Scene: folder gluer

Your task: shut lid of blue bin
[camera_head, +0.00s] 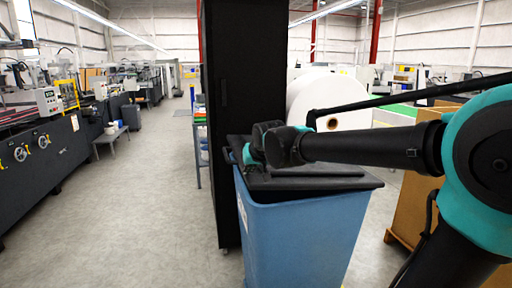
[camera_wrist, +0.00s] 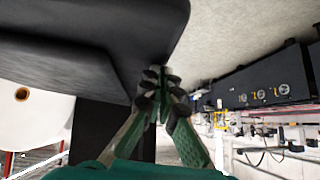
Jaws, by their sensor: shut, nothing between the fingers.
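The blue bin (camera_head: 300,235) stands upright in front of me in the head view. Its black lid (camera_head: 335,183) lies across the top, close to level over the rim; I cannot tell whether it sits fully down all round. In the wrist view the lid (camera_wrist: 60,70) fills the upper left as a dark slab. My gripper (camera_wrist: 160,78) is shut and empty, its fingertips at the lid's edge; I cannot tell whether they touch it. In the head view my wrist hides most of the gripper at the lid's far left side.
A tall black cabinet (camera_head: 245,70) stands right behind the bin. Dark machines (camera_head: 45,155) line the left. The grey floor (camera_head: 150,210) between is clear.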

